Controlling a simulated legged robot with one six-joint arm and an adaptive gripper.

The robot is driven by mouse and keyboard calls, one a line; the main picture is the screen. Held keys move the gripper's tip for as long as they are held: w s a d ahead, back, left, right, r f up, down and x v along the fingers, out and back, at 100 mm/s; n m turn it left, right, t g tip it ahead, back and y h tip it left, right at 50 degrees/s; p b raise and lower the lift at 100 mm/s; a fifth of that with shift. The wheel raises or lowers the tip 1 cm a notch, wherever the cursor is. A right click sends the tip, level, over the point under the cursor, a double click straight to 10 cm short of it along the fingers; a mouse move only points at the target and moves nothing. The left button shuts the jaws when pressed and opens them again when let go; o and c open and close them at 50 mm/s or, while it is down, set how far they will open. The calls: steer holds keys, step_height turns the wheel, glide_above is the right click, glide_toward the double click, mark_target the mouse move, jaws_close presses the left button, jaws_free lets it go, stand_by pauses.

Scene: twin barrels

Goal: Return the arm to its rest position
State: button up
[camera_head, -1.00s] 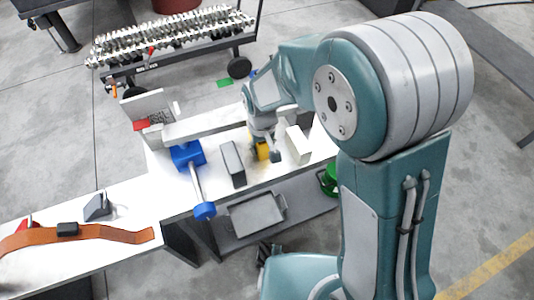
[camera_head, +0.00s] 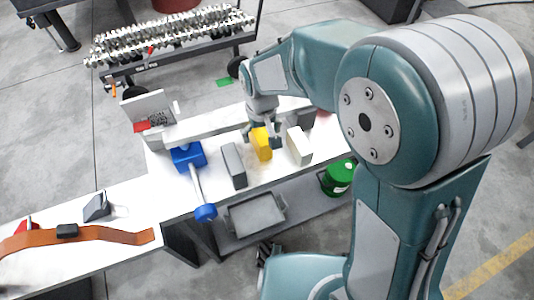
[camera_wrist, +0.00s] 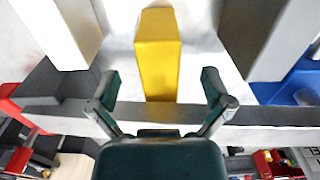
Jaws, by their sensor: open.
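My gripper (camera_wrist: 160,88) is open in the wrist view, its two dark green fingers spread apart with nothing held. A yellow block (camera_wrist: 157,55) stands just beyond the fingertips, roughly centred between them. In the head view my gripper (camera_head: 262,132) is at the bench, right behind the yellow block (camera_head: 261,144), and its fingers are partly hidden. My arm reaches from the right side of the picture out over the bench.
On the white bench (camera_head: 168,197), a grey block (camera_head: 233,165) and a white block (camera_head: 299,146) flank the yellow block. A blue clamp-like tool (camera_head: 188,156) lies left. A green bucket (camera_head: 338,178) and grey tray (camera_head: 254,215) sit below. A cart (camera_head: 180,66) stands behind.

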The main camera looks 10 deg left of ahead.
steer(key=r, duration=0.5)
steer(key=shift+s+d+r, duration=0.15)
steer(key=shift+s+r, duration=0.05)
steer(key=shift+r, duration=0.2)
steer(key=shift+s+d+r, duration=0.1)
steer(key=shift+d+r, duration=0.05)
steer(key=shift+r, duration=0.25)
